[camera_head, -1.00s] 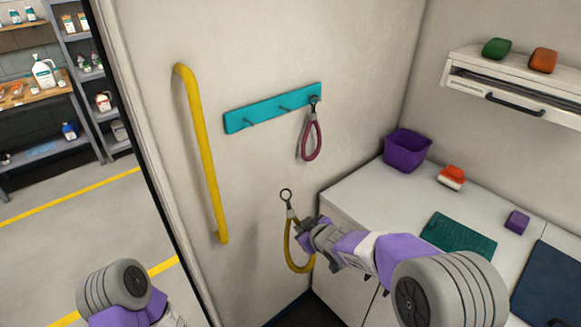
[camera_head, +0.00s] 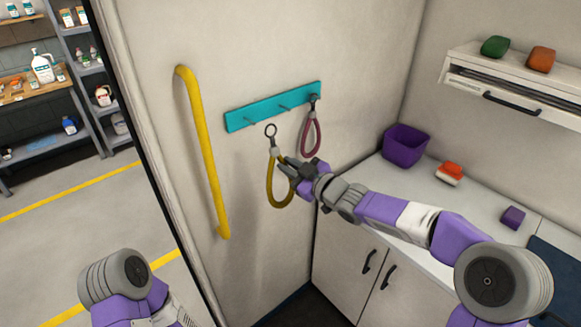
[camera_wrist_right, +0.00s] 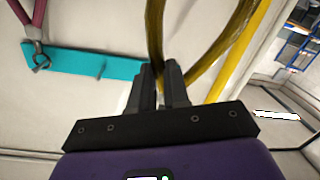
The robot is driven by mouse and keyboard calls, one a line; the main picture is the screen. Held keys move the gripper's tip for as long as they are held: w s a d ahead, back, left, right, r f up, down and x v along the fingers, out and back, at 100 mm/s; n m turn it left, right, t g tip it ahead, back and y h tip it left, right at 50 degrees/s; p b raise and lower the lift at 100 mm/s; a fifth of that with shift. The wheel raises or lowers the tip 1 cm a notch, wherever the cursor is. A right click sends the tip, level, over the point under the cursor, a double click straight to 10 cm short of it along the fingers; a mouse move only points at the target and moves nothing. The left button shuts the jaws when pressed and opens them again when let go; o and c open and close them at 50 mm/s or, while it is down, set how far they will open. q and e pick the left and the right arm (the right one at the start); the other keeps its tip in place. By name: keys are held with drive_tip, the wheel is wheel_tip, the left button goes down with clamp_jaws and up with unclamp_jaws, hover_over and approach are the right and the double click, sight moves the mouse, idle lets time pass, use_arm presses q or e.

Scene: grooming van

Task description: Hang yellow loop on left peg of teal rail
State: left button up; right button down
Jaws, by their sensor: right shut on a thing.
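My right gripper (camera_head: 289,170) is shut on the yellow loop (camera_head: 270,196), gripping it near its top fitting. The loop hangs below the jaws and its metal ring (camera_head: 270,130) stands above them. The teal rail (camera_head: 235,120) is on the wall, above and behind. Its left peg (camera_head: 250,121) is bare and lies up and left of the ring; the ring looks apart from it. The middle peg (camera_head: 282,107) is also bare. In the right wrist view the jaws (camera_wrist_right: 163,85) hold the yellow loop (camera_wrist_right: 155,30). My left arm shows at lower left, its gripper out of frame.
A dark red loop (camera_head: 311,137) hangs from the right peg, close to my right gripper. A yellow grab bar (camera_head: 203,155) is on the wall to the left. The counter at right holds a purple bin (camera_head: 405,146) and a red-orange brush (camera_head: 450,172).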

drive_tip(key=shift+x, duration=3)
drive_tip(key=shift+w+a+f, duration=0.25)
drive_tip(key=shift+w+f, duration=0.05)
drive_tip(key=shift+w, duration=0.25)
drive_tip(key=shift+w+a+f, duration=0.2)
drive_tip(key=shift+w+f, duration=0.15)
drive_tip(key=shift+w, duration=0.15)
